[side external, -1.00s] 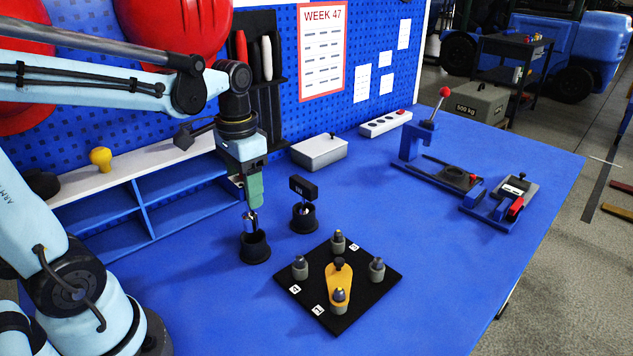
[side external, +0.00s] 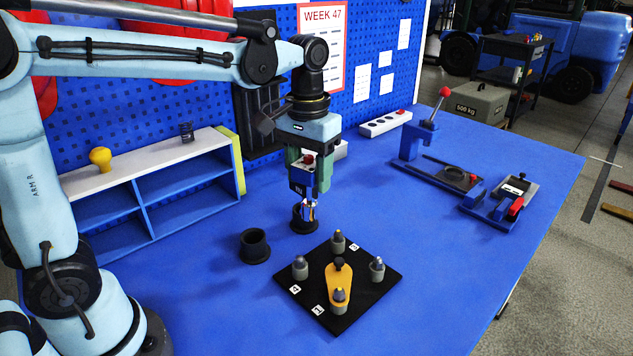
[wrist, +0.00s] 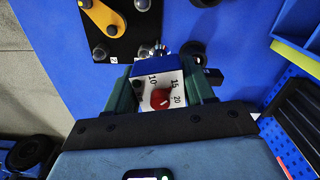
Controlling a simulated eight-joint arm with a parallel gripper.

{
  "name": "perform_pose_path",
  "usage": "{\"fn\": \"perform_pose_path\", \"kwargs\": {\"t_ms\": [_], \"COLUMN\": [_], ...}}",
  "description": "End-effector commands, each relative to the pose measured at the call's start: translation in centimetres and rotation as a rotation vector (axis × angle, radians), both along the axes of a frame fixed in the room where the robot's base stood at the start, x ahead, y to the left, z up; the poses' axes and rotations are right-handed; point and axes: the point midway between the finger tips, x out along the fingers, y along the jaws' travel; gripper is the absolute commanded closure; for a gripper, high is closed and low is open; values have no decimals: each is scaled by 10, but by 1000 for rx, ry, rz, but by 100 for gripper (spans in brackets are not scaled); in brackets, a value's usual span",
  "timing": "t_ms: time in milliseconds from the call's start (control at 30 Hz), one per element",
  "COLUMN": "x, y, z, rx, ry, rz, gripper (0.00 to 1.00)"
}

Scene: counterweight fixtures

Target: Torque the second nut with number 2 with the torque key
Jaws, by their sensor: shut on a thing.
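My gripper (side external: 309,178) is shut on the torque key (side external: 301,181), a blue tool with a red knob and a silver lower end, held upright above the table. In the wrist view the key (wrist: 172,80) shows a white dial marked 10, 15 and 20 between my green fingers. A black plate (side external: 370,291) lies to the front right of the key, with several grey posts topped by nuts, such as the back nut (side external: 338,235). An orange piece (side external: 338,285) with a black knob sits on it.
An empty black round holder (side external: 254,247) stands left of the key. Another black holder (side external: 298,224) is partly hidden behind the key's lower end. A blue shelf (side external: 160,200) stands left, clamp fixtures (side external: 430,170) right.

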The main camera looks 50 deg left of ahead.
Motion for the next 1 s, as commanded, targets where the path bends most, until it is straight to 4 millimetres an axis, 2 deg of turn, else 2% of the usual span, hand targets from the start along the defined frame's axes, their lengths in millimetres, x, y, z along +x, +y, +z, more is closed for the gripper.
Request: {"fn": "perform_pose_path", "kwargs": {"t_ms": [33, 200, 300, 400, 500, 667, 1000], "x": [12, 35, 41, 45, 46, 46, 46], "y": [-21, -78, -104, -122, -131, -134, -133], "z": [5, 16, 20, 22, 23, 18, -11], "rx": [0, 0, 0, 0, 0, 0, 0], "ry": [0, 0, 0, 0, 0, 0, 0], "rz": [32, 169, 231, 275, 301, 311, 310], "gripper": [96, 96, 96, 96, 96, 96, 96]}}
